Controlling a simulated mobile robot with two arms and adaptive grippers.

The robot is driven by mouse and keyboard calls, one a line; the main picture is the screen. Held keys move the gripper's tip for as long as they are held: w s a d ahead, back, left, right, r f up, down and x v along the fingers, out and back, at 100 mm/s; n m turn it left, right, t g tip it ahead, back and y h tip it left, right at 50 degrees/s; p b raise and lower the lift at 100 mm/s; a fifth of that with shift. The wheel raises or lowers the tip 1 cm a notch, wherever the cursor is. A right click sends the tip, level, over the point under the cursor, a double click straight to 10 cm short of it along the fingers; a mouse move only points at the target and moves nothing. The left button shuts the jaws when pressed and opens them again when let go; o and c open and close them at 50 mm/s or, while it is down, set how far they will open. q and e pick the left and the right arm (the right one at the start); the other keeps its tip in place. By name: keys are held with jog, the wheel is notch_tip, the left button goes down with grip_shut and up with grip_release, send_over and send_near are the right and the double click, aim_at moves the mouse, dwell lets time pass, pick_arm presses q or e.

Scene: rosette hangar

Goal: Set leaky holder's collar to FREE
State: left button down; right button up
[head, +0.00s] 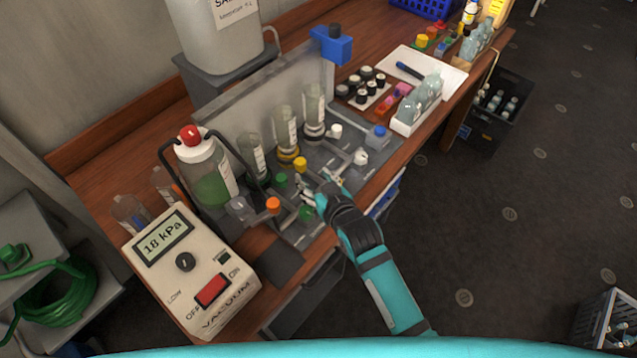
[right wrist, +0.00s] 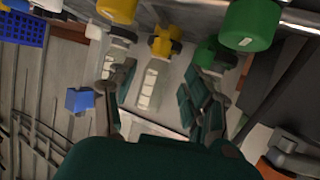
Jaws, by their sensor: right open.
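A manifold (head: 345,170) on the wooden bench carries several clear holders (head: 286,130) with pale labels. Small coloured knobs sit along its front: orange (head: 272,204), green (head: 281,180), yellow (head: 300,164) and white (head: 335,131). I cannot tell which holder leaks, and no FREE mark is readable. My right gripper (head: 312,192) is at the manifold's front, close to the yellow and green knobs. In the right wrist view my right gripper (right wrist: 162,108) is open, with a yellow knob (right wrist: 165,42) beyond its fingers and a large green cap (right wrist: 249,24) at upper right. My left gripper is not in view.
A vacuum box (head: 190,262) reading 18 kPa stands at front left. A red-capped bottle (head: 205,170) of green liquid is left of the holders. A white tray (head: 417,115) of bottles and a blue block (head: 332,45) stand at the right and back.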

jog(key=shift+v, duration=1)
